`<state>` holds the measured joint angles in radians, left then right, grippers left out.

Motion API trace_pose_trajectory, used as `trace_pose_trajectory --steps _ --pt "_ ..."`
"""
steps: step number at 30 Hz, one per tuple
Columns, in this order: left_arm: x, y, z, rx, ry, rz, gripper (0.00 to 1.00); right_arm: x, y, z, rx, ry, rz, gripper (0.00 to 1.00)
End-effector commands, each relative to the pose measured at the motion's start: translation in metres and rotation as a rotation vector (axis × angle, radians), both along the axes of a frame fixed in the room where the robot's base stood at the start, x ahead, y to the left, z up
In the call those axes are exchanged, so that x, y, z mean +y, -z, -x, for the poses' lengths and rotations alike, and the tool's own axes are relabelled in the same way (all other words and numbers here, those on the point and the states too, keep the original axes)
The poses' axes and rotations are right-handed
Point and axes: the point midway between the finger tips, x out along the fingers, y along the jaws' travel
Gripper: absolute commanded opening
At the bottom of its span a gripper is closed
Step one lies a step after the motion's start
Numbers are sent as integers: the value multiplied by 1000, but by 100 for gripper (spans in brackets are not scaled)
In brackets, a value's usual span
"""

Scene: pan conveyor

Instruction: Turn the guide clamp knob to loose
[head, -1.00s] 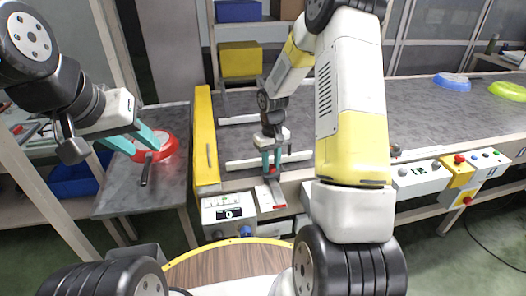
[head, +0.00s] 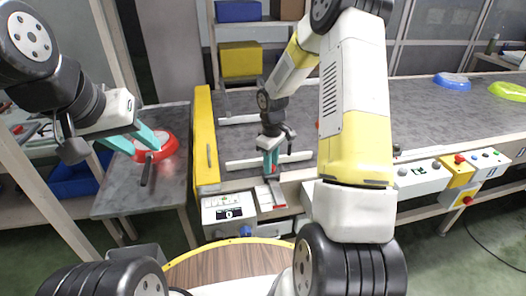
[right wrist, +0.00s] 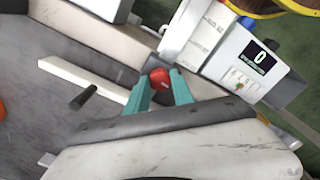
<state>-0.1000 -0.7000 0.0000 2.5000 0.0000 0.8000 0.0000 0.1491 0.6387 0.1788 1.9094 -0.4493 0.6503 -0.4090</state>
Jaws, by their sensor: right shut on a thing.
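The guide clamp knob is a small red knob (right wrist: 158,77) at the conveyor's near edge, by the end of a white guide rail. My right gripper (head: 270,172) is shut on it; in the right wrist view its teal fingers (right wrist: 160,92) stand on both sides of the knob. In the head view the fingers mostly hide the knob. I cannot read the knob's setting. My left gripper (head: 147,146) is open above a red pan (head: 167,148) on the grey side table; I cannot tell if it touches the pan.
White guide rails (head: 243,164) lie across the grey conveyor belt (head: 430,120). A control box with a display (head: 229,206) and a red-marked plate (head: 279,196) sit just below the knob. A yellow barrier (head: 204,135) stands left of the belt. Blue and green pans lie far right.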

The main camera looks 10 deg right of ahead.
Motion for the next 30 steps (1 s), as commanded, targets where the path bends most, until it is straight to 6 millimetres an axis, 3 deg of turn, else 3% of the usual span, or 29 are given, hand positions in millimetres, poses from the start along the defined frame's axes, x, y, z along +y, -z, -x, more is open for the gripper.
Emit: trace_pose_trajectory --steps 9,10,12,13,23,30 --pt "0 0 0 0 0 0 36 0 -1 -1 -3 0 0 0" --pt "0 0 0 0 0 0 36 0 -1 -1 -3 0 0 34" --pt "0 0 0 0 0 0 36 0 -1 -1 -3 0 0 48" --pt "0 0 0 0 0 0 36 0 -1 -1 -3 0 0 50" --pt "0 0 0 0 0 0 36 0 -3 -1 -1 1 0 50" --pt "0 0 0 0 0 0 36 -1 -37 -2 -6 3 1 50"
